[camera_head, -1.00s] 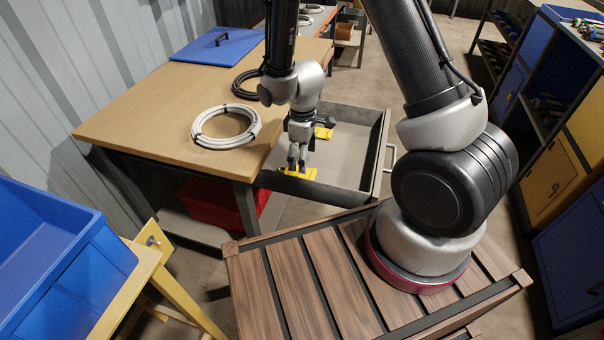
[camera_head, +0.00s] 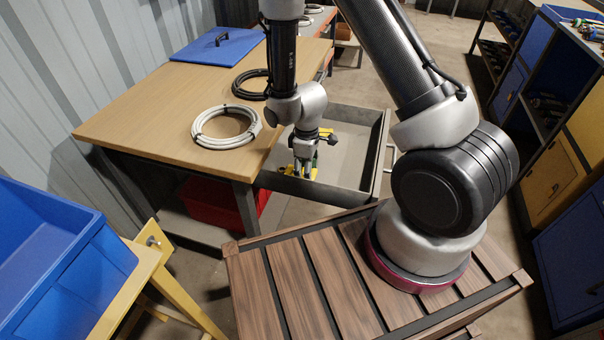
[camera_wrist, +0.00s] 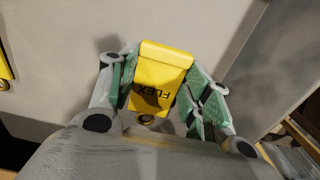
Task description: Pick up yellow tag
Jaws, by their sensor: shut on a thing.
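A yellow tag (camera_wrist: 165,72) with dark lettering that reads FLEX lies between the green-padded fingers of my gripper (camera_wrist: 163,92) in the wrist view. The fingers are shut on its two sides. In the head view my gripper (camera_head: 304,168) is down inside the open grey drawer, close to its near wall, and yellow parts of the tag show around the fingers. How far the tag is off the drawer floor I cannot tell. A second yellow tag shows partly at the left edge of the wrist view (camera_wrist: 4,68), and yellow shows behind my gripper in the head view (camera_head: 325,132).
The grey drawer (camera_head: 353,150) stands open from the wooden workbench (camera_head: 140,125). A white cable coil (camera_head: 226,141), a black coil (camera_head: 240,86) and a blue lid (camera_head: 215,46) lie on the bench. A red bin (camera_head: 207,201) is below; a blue bin (camera_head: 55,265) stands at left.

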